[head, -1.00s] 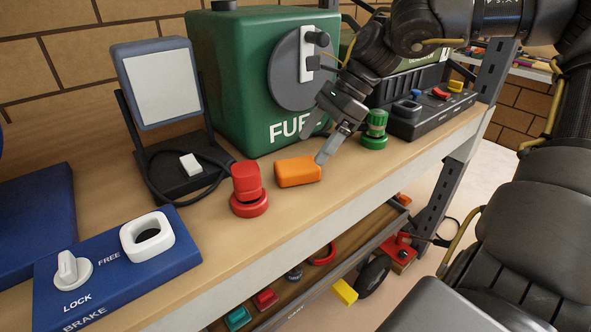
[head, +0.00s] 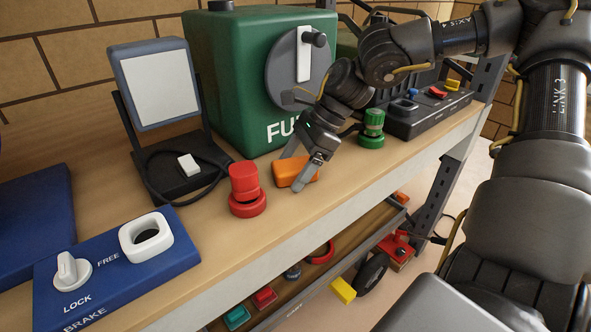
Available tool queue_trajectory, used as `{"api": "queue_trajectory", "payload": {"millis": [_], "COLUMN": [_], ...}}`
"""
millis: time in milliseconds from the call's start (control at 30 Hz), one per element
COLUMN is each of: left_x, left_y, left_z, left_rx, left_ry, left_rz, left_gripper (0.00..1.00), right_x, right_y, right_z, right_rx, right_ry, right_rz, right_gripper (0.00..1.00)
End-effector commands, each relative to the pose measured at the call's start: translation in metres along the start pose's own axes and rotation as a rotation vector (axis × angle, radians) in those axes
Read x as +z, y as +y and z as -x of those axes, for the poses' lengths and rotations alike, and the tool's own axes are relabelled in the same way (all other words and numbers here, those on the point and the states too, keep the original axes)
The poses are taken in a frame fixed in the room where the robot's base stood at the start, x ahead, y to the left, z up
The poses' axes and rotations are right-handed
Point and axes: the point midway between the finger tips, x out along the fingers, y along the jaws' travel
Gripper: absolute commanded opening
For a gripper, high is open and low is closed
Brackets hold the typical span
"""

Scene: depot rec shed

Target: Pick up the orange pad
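The orange pad (head: 284,172) lies on the wooden bench top, in front of the green fuel box and right of the red knob. My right gripper (head: 289,172) is open above it and pointing down. One finger is in front of the pad and the other is behind it, so the pad lies between them. The near finger covers part of the pad's front. I cannot tell whether the fingers touch it. My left gripper is not in view.
A red knob (head: 246,190) stands close left of the pad, and a green knob (head: 371,130) stands to the right. The green fuel box (head: 232,90) is behind. A blue brake panel (head: 105,268) is at the left front. The shelf below holds several small parts.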

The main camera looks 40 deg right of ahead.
Motion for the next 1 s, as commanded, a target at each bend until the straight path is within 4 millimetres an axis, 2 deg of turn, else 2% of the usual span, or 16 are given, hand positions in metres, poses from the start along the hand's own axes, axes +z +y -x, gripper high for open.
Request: {"api": "queue_trajectory", "payload": {"millis": [33, 400, 667, 1000], "left_x": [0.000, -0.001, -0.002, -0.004], "left_y": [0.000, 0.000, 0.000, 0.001], "left_z": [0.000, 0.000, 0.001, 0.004], "left_rx": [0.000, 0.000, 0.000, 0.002], "left_ry": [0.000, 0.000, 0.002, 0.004], "left_rz": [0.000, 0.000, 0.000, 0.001], "left_gripper": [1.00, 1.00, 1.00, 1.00], "right_x": [0.000, 0.000, 0.004, 0.038], "right_y": [0.000, 0.000, -0.001, -0.001], "right_z": [0.000, 0.001, 0.006, 0.059], "right_rx": [0.000, -0.001, -0.003, -0.005], "right_ry": [0.000, 0.000, -0.001, -0.001], "right_rz": [0.000, 0.000, 0.001, 0.003], "right_gripper": [0.75, 0.28, 0.28, 0.28]}}
